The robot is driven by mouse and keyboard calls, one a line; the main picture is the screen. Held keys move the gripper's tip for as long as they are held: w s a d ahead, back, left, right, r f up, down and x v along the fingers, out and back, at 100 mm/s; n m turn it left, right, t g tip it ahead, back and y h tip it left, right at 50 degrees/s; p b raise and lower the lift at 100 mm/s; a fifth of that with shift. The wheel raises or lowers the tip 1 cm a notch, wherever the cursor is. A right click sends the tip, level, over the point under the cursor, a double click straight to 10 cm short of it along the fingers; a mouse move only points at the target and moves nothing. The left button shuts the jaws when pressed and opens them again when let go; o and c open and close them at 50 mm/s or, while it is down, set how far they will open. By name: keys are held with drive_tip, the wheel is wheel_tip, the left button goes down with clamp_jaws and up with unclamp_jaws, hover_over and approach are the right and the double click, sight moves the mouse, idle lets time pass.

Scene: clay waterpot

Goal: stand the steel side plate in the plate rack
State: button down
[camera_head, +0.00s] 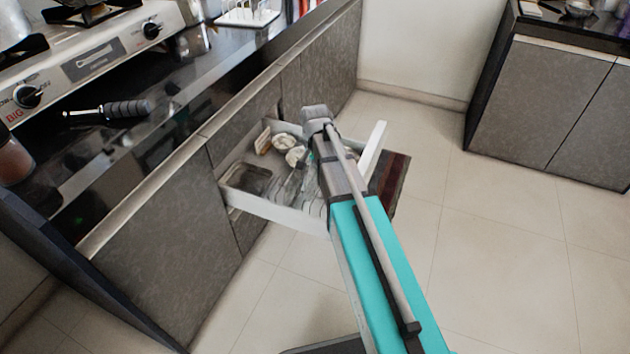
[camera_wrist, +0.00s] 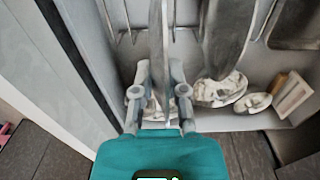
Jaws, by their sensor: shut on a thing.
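In the wrist view my gripper (camera_wrist: 157,92) points down into an open drawer. Its fingers are shut on a thin grey upright piece, which looks like the steel side plate (camera_wrist: 158,40) seen edge-on. Its far end runs out of the top of the picture. In the head view my arm covers most of the gripper and I cannot make out the plate clearly. A white rack with upright prongs (camera_head: 249,14), which looks like the plate rack, stands on the dark counter at the top, apart from the gripper.
The open white drawer (camera_head: 270,207) holds a dark tray (camera_wrist: 296,25), pale bowl-like things (camera_wrist: 222,92), a small box (camera_wrist: 293,95) and thin utensils. A stove (camera_head: 95,60) and a black-handled tool (camera_head: 125,108) are on the left. The tiled floor at right is clear.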

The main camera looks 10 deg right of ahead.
drive_tip(key=shift+w+f, duration=0.1)
idle(0.3)
drive_tip(key=shift+w+f+b, duration=0.45)
drive_tip(key=shift+f+b, duration=1.55)
drive_tip(key=shift+f, duration=0.05)
drive_tip(key=shift+f, duration=0.1)
drive_tip(key=c, duration=0.7)
unclamp_jaws()
drive_tip(key=shift+s, duration=0.1)
drive_tip(key=shift+r, duration=0.25)
wheel_tip(320, 180, up, 12)
drive_tip(key=p, duration=1.2)
drive_tip(key=shift+a, duration=0.1)
